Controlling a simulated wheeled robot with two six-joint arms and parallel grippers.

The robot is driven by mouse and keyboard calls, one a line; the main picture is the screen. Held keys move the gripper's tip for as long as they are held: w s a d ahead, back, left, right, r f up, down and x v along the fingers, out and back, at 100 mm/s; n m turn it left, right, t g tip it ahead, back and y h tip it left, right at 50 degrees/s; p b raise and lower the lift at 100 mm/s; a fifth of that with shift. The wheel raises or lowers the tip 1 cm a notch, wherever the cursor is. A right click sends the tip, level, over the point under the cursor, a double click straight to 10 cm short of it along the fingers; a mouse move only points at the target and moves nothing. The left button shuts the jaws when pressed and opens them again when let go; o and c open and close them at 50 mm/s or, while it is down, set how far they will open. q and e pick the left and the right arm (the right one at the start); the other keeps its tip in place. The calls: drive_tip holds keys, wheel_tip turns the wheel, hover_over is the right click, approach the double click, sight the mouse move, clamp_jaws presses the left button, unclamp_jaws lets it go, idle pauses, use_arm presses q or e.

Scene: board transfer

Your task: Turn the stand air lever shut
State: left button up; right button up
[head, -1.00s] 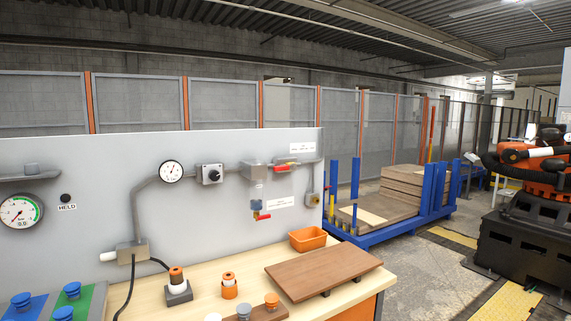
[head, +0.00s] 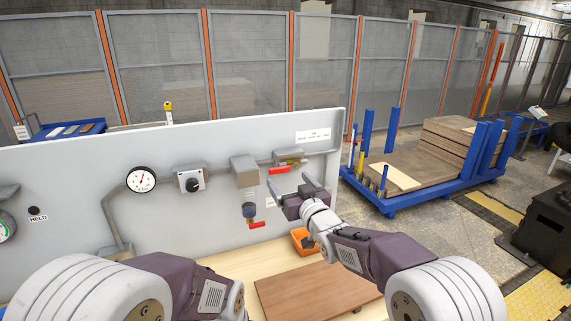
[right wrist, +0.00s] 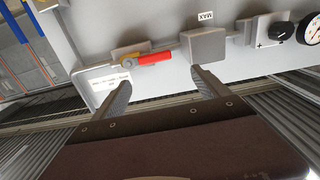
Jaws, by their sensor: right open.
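A red lever handle (head: 279,171) sits on a grey valve (head: 289,157) in the pipe at the upper right of the grey panel. It lies about along the pipe and also shows in the right wrist view (right wrist: 155,58). A second red lever (head: 257,225) hangs lower, under the filter bowl. My right gripper (head: 293,183) is open, in front of the panel just below the upper lever. In the right wrist view its fingers (right wrist: 158,78) are apart and empty, with the upper lever beyond and between the tips. My left arm shows at lower left, its gripper out of view.
A pressure gauge (head: 142,180), a dial box (head: 190,180) and a grey box (head: 244,169) line the pipe to the left. Below are an orange bin (head: 303,241) and a brown board (head: 300,290) on the bench. A blue cart (head: 405,200) stands at right.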

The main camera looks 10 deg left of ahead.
sight(280, 168)
drive_tip(key=p+x, duration=0.1)
drive_tip(key=x, duration=0.4)
drive_tip(key=d+p+x, duration=0.1)
drive_tip(key=x, duration=0.1)
drive_tip(key=shift+w+a+f+p, duration=0.1)
drive_tip(key=shift+w+f+p, duration=0.2)
drive_tip(key=shift+w, duration=0.2)
drive_tip(key=shift+w+a, duration=0.15)
drive_tip(key=shift+a, duration=0.25)
drive_tip(key=shift+w, duration=0.1)
drive_tip(key=c, duration=0.4)
use_arm(q)
drive_tip(key=r, duration=0.3)
drive_tip(key=shift+w+r, duration=0.15)
drive_tip(key=shift+w, duration=0.25)
use_arm(e)
clamp_jaws()
